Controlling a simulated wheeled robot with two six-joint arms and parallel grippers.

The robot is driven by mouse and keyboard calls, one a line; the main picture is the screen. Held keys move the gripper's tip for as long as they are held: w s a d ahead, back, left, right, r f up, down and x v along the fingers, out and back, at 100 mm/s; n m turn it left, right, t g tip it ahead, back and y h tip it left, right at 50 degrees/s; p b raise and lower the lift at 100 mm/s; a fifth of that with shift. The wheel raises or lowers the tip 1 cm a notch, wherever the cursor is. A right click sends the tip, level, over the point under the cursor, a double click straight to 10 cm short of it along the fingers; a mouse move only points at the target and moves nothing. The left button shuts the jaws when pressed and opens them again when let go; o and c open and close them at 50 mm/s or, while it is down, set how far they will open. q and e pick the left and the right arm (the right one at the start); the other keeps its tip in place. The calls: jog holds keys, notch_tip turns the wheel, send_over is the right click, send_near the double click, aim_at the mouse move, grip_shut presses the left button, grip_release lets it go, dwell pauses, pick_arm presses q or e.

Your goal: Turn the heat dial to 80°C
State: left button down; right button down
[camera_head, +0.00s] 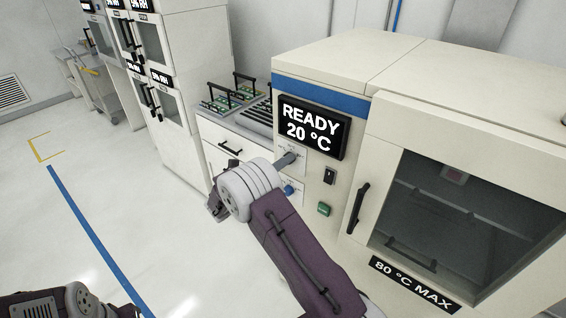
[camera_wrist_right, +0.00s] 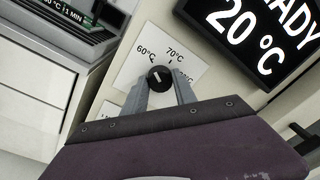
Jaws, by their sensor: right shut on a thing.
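The heat dial (camera_wrist_right: 159,77) is a round black knob with a white pointer mark on a white plate (camera_wrist_right: 130,68) labelled 60°C and 70°C; a further label at the right is partly hidden by a finger. My right gripper (camera_wrist_right: 160,84) is shut on the dial, one grey finger on each side. In the head view my right gripper (camera_head: 287,160) reaches the panel below the display, and the dial is hidden there. The display (camera_head: 311,127) reads READY 20 °C. My left arm shows at the lower left, but its gripper is out of view.
The oven door (camera_head: 465,200) with a dark window and black handle (camera_head: 357,208) is at the right, above an 80 °C MAX label (camera_head: 414,284). A green button (camera_head: 323,209), a black switch (camera_head: 329,175) and a blue knob (camera_head: 289,190) sit near my right gripper. Open floor lies left.

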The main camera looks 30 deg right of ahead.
jog(key=shift+m, duration=0.3)
jog(key=shift+s+m+t+y+b, duration=0.1)
jog(key=shift+m+t+y+b, duration=0.2)
jog(key=shift+m+b, duration=5.3)
jog(key=shift+s+m+t+y+b, duration=0.1)
jog(key=shift+m+t+y+b, duration=0.2)
jog(key=shift+m+b, duration=5.3)
jog(key=c, duration=1)
grip_release()
